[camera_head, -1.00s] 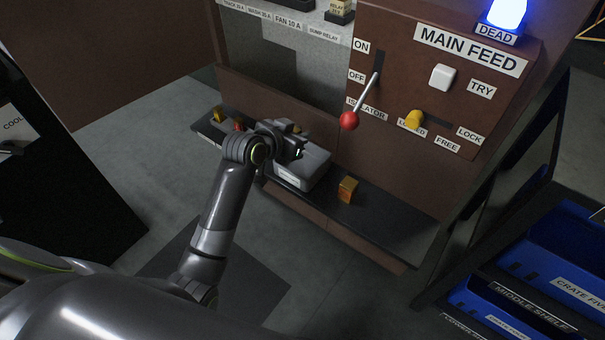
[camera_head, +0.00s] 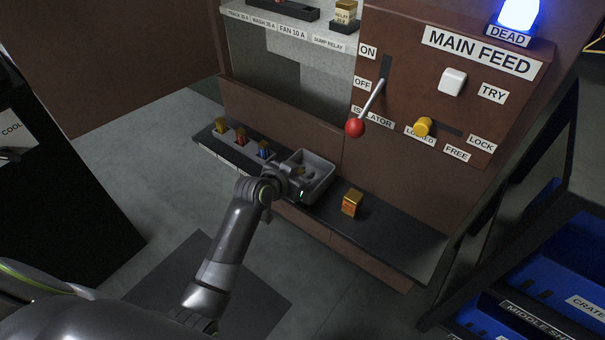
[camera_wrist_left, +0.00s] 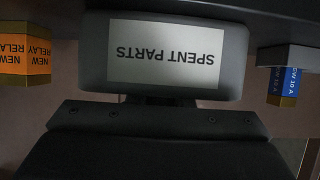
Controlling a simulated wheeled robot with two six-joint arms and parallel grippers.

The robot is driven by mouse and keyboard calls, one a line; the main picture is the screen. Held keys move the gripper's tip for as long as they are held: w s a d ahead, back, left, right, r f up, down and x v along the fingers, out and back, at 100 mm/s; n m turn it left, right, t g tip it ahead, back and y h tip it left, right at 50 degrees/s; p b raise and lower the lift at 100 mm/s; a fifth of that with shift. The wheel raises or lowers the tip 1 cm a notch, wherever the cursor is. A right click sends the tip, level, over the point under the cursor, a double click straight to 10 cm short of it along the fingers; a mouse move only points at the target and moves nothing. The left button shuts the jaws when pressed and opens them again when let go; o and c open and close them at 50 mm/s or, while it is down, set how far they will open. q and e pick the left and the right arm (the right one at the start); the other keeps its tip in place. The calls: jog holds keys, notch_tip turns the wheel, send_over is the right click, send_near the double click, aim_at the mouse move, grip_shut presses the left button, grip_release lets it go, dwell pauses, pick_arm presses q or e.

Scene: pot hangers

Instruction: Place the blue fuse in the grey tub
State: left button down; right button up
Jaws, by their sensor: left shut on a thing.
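The grey tub (camera_head: 326,166) stands on the dark ledge. Its "SPENT PARTS" label fills the middle of the left wrist view, upside down (camera_wrist_left: 165,53). My left gripper (camera_head: 298,184) is at the tub's front side, its jaws over or in the opening. It is shut on what seems to be the blue fuse. Only a small gold-brown bit (camera_head: 300,172) shows by the jaws; the blue body is hidden. Another blue fuse (camera_head: 263,150) stands on the ledge left of the tub; in the wrist view it reads "NEW 10 A" (camera_wrist_left: 288,75). My right gripper is out of view.
Red (camera_head: 241,137) and yellow (camera_head: 221,126) fuses stand farther left on the ledge. An orange relay (camera_head: 352,203) stands right of the tub. Above is the main feed panel with a red-knobbed lever (camera_head: 355,127). Blue crates (camera_head: 570,245) are at the right.

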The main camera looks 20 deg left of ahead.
pick_arm(q)
jog(key=shift+f, duration=0.1)
jog(key=c, duration=1.3)
grip_release()
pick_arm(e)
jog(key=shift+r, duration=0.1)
